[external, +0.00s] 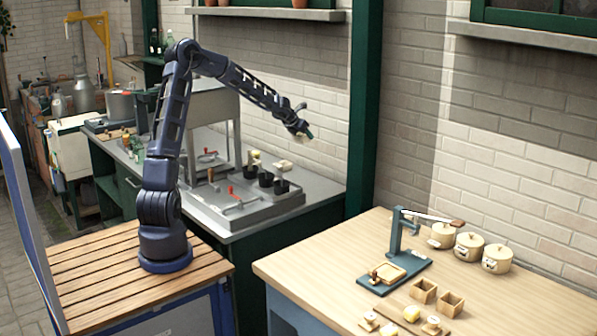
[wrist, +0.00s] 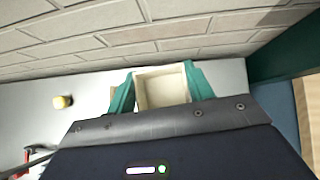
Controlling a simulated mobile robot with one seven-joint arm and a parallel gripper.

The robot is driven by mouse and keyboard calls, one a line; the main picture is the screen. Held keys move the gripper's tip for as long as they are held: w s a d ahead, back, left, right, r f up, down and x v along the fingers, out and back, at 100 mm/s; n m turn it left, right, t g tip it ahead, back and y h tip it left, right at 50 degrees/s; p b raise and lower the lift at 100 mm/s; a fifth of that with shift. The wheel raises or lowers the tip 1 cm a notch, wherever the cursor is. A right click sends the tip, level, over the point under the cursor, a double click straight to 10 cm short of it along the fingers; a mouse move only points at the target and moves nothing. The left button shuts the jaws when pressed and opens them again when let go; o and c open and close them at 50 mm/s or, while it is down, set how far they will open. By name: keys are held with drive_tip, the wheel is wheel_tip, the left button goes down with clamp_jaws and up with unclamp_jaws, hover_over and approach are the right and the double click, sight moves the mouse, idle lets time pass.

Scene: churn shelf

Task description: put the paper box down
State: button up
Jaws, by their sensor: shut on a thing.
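The paper box (wrist: 162,88) is a small cream open-topped box, and it looks empty inside in the wrist view. My gripper (wrist: 160,78) has teal fingers on its left and right sides and is shut on it. In the external view my gripper (external: 304,132) is at the end of the outstretched arm, in the air near the brick wall. It is above the back right part of the grey counter (external: 325,178). The box is too small there to make out clearly.
A small yellow piece (wrist: 63,101) lies left of the box. A wooden table (external: 320,262) with pots and wooden boxes stands at the right.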

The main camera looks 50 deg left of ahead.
drive_tip(key=shift+r, duration=0.35)
drive_tip(key=shift+d, duration=0.1)
